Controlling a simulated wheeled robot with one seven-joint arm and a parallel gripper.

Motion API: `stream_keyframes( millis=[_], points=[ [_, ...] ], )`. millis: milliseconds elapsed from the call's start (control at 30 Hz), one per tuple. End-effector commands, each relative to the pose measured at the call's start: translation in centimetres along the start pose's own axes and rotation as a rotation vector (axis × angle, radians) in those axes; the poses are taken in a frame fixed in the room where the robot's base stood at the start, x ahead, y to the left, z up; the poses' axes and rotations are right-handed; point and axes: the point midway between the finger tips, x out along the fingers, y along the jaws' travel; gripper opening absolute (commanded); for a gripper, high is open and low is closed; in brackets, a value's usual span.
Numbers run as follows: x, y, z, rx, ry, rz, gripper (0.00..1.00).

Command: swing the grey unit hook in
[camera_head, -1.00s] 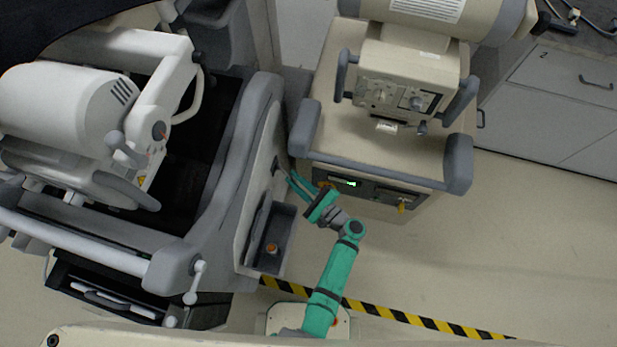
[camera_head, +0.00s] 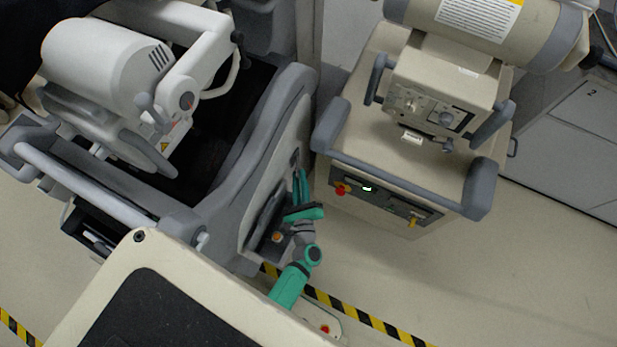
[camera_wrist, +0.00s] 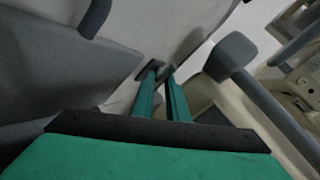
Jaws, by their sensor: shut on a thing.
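The grey unit (camera_head: 275,120) stands at the left in the head view, with a white and grey machine body on top. My gripper (camera_head: 300,174), with green fingers, is at the unit's right side panel. In the wrist view the gripper's two fingers (camera_wrist: 161,74) reach to a small dark fitting (camera_wrist: 149,70) on the pale panel. They are close together and shut on the hook there. The hook itself is mostly hidden by the fingertips, so its angle cannot be told.
A beige cart (camera_head: 360,120) with grey bumper handles stands close on the right, leaving a narrow gap for my arm. A black and yellow floor strip (camera_head: 345,308) runs below. Open floor (camera_head: 520,270) lies at the lower right.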

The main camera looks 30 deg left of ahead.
Motion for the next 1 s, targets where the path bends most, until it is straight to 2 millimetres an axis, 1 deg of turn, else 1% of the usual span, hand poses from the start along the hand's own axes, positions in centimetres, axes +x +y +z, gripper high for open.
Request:
stream_keyframes(
  millis=[433, 467, 500, 533, 833, 933, 1000],
  points=[
    [0.1, -0.1, 0.2, -0.003, 0.001, -0.008, 0.00],
    [0.1, -0.1, 0.2, -0.003, 0.001, -0.008, 0.16],
    [0.1, -0.1, 0.2, -0.003, 0.001, -0.008, 0.25],
    [0.1, -0.1, 0.2, -0.003, 0.001, -0.008, 0.28],
    [-0.1, 0.1, 0.2, -0.001, 0.002, -0.006, 0.28],
    [-0.7, 0.1, 0.2, 0.000, 0.002, -0.006, 0.28],
    [-1.6, 0.2, 0.2, 0.001, 0.002, -0.006, 0.28]
  ],
)
